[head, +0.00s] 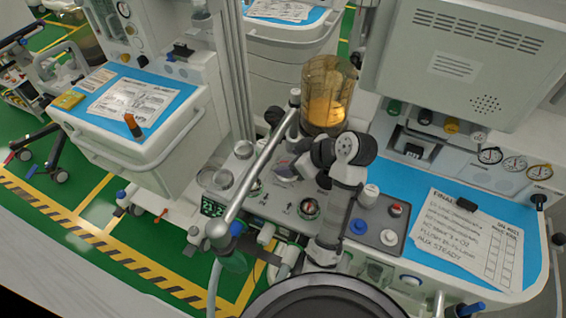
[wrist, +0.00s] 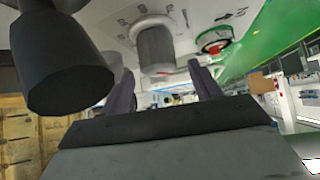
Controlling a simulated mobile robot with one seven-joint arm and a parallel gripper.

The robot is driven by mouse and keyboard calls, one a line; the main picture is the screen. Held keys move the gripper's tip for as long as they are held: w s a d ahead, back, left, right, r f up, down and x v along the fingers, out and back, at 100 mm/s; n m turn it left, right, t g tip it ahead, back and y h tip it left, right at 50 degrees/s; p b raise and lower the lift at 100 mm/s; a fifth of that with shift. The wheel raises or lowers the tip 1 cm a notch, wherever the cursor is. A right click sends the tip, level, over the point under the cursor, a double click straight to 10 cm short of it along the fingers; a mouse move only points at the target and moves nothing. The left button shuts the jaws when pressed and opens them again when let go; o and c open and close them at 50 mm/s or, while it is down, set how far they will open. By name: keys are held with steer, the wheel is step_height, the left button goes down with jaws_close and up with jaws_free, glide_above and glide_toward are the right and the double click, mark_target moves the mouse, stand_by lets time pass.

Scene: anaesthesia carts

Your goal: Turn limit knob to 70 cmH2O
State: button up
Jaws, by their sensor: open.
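The knob appears between and beyond the fingertips, and no contact is visible. In the head view my arm stands in front of the machine's middle, and I cannot make out the fingers or surely identify the limit knob there.
A large black cylinder (wrist: 65,72) is close at the left. In the head view, an amber canister (head: 327,92) and a silver tube (head: 256,172) stand near my arm. A paper sheet (head: 462,238) lies on the blue worktop.

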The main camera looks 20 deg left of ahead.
mark_target(288, 162)
steer(key=b+x, duration=0.1)
steer(key=x, duration=0.2)
steer(key=shift+f, duration=0.3)
steer(key=shift+a+f+b, duration=0.25)
steer(key=shift+a+b, duration=0.15)
steer(key=shift+b, duration=0.05)
steer(key=c, duration=1)
